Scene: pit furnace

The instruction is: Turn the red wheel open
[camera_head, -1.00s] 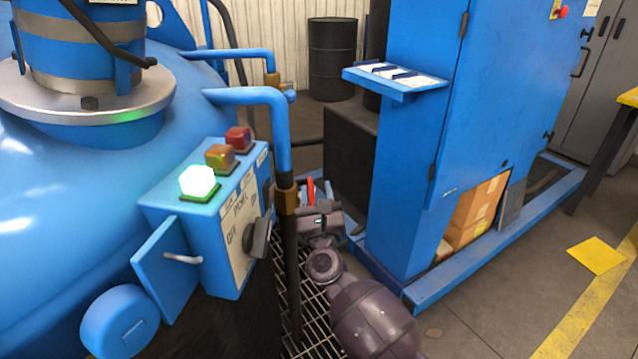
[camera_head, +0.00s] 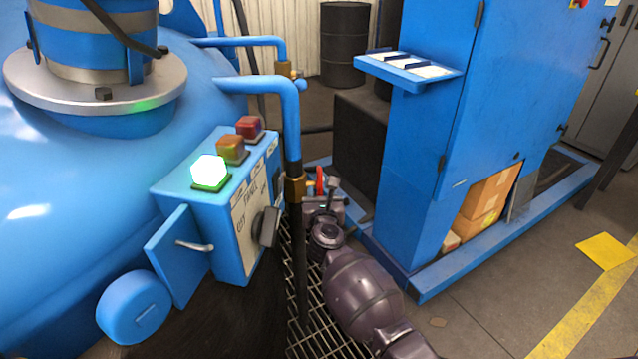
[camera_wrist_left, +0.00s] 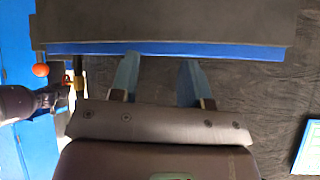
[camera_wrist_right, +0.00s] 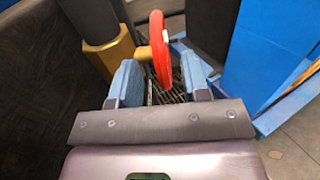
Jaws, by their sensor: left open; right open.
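The red wheel (camera_wrist_right: 160,50) shows edge-on in the right wrist view, on a brass valve fitting beside a dark pipe with a brass collar (camera_wrist_right: 108,50). My right gripper (camera_wrist_right: 160,78) is open, and the wheel's lower part lies between its two blue fingertips; I cannot tell if they touch it. In the head view the wheel (camera_head: 320,181) is a small red strip, partly hidden behind the pipe and my right gripper (camera_head: 325,197). My left gripper (camera_wrist_left: 158,75) is open and empty in the left wrist view, over a dark floor near a blue edge. It is out of the head view.
A blue control box (camera_head: 225,210) with a lit green button, a hinged door and a knob stands left of the pipe. A blue cabinet (camera_head: 430,150) with a small shelf (camera_head: 408,66) stands to the right. Metal grating (camera_head: 325,325) lies below my right arm.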

